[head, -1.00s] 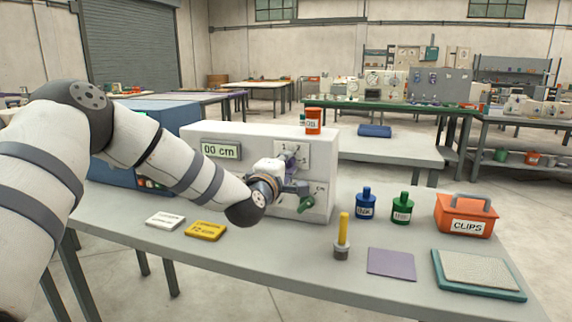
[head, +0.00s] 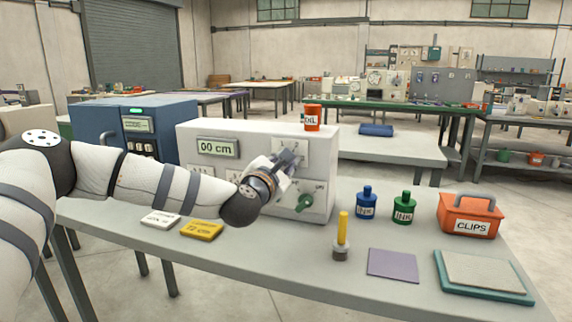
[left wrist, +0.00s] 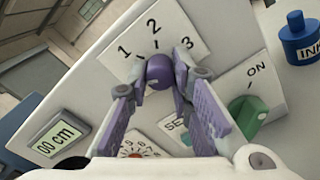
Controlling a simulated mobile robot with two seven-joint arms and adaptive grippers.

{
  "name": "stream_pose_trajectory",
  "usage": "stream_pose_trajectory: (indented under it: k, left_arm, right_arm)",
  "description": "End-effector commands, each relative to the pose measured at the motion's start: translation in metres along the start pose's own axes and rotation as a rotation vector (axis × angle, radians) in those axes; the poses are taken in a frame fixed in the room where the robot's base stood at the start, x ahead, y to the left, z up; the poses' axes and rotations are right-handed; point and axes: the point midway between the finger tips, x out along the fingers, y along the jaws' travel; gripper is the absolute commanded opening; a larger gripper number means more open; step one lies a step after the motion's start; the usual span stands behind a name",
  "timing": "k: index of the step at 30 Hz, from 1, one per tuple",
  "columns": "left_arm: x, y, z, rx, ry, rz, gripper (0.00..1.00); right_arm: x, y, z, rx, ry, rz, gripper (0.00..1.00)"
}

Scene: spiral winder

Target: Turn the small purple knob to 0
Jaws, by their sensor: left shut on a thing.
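The white machine (head: 255,136) stands on the bench with a "00 cm" display (head: 217,148), also seen in the left wrist view (left wrist: 62,137). In the left wrist view a dark purple knob (left wrist: 159,71) sits on a white plate (left wrist: 122,72) marked 1, 2 and 3. A short mark shows below the 2; no 0 is visible on this plate. My left gripper (left wrist: 160,68) is shut on the purple knob, a fingertip on either side. In the head view my left gripper (head: 290,157) hides the knob. My right gripper is not in view.
A green knob (left wrist: 246,114) marked ON sits close beside the gripper; a red-numbered dial (left wrist: 135,150) is partly hidden below. An orange-red can (head: 312,118) stands on the machine. Ink bottles (head: 366,204) and a clips box (head: 467,215) stand right.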

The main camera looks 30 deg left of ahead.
Motion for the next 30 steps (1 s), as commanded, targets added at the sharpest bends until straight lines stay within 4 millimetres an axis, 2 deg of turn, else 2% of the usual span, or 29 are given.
stream_pose_trajectory:
  k: [6,15,30]
  left_arm:
    - [0.001,-0.002,-0.002,-0.174,0.0,0.0,0.0]
    - [0.001,-0.001,0.0,-0.346,-0.002,0.001,0.0]
    - [0.0,0.001,0.003,-0.427,-0.006,0.003,0.0]
  right_arm:
    - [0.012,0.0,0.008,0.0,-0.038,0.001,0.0]
    - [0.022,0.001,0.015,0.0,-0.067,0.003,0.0]
    - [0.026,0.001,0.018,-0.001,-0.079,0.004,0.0]
